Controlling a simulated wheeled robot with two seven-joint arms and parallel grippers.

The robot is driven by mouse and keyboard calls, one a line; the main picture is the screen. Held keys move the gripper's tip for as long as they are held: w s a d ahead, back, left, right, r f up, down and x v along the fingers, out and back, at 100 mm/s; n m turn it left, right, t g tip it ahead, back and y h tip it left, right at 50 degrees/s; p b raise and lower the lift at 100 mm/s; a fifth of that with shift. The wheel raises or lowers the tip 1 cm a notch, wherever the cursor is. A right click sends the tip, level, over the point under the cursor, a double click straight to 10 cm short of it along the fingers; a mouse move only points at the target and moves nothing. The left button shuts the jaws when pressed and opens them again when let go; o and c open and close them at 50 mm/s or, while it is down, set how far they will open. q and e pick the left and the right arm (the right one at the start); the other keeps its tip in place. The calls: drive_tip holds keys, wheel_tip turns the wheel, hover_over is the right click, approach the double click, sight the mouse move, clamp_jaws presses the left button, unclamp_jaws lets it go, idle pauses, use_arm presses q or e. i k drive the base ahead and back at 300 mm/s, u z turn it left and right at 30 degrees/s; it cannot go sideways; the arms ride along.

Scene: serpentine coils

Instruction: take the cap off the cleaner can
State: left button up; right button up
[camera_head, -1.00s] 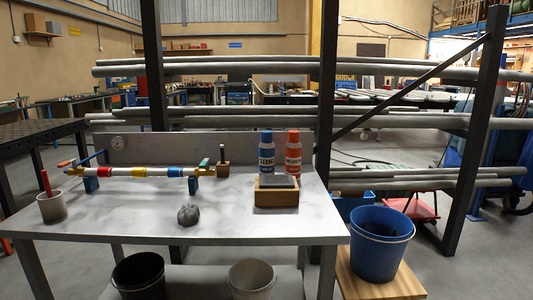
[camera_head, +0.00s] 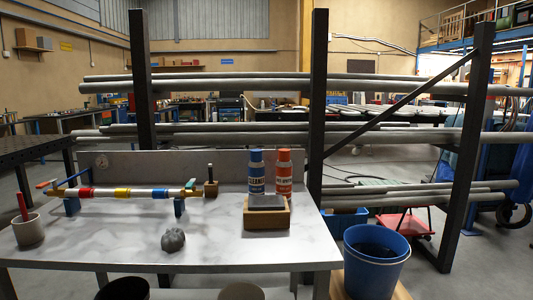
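A blue can (camera_head: 256,182) with a white label stands upright toward the back right of the workbench; the label lettering is small but seems to read cleaner. Its blue cap (camera_head: 256,155) sits on top. An orange can (camera_head: 284,184) with an orange top stands just to its right. Neither of my grippers is in view.
The workbench (camera_head: 110,235) also holds a pipe assembly (camera_head: 135,192) with coloured bands, a grey lump (camera_head: 173,240) and a cup (camera_head: 28,230) with a red-handled tool. A blue bucket (camera_head: 376,260) stands at the right. Dark rack posts (camera_head: 317,110) rise behind the bench.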

sight(255, 155)
drive_tip(key=i, duration=0.65)
drive_tip(key=u, duration=0.8)
